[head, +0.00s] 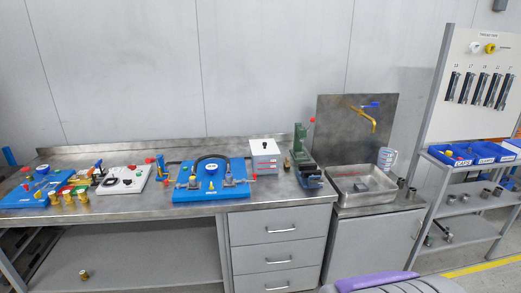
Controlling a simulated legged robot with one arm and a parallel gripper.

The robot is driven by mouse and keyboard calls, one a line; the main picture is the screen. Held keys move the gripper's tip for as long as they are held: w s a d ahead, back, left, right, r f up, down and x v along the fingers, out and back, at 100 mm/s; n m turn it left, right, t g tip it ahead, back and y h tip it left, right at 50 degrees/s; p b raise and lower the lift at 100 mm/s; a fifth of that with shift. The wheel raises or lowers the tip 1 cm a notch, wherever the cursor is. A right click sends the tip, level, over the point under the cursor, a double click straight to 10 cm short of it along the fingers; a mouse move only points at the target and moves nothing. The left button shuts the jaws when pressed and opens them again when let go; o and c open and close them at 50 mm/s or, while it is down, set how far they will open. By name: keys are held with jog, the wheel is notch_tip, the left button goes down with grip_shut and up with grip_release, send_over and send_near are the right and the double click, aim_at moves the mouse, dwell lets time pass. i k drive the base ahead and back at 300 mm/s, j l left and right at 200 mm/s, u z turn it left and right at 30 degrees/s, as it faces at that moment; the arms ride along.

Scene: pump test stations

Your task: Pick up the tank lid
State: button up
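A white box-shaped tank (265,159) stands on the metal bench, right of the blue pump station. A pale flat top with a black knob (264,144) sits on it and looks like the tank lid. The seam between lid and tank is too small to make out. My gripper is not in view.
A blue pump station (211,184) with hoses stands left of the tank, a green press-like device (302,155) to its right. A sink basin (361,185) lies under a brass tap (366,115). Bench room in front of the tank (275,190) is mostly clear.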

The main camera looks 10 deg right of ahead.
aim_at(262, 148)
jog(key=i+l, duration=0.2)
jog(key=i, duration=0.3)
jog(key=i+l, duration=0.2)
jog(key=i, duration=0.25)
jog(key=i+l, duration=0.2)
jog(key=i, duration=0.3)
jog(key=i+l, duration=0.2)
jog(key=i, duration=0.25)
jog(key=i+l, duration=0.15)
jog(key=i, duration=0.35)
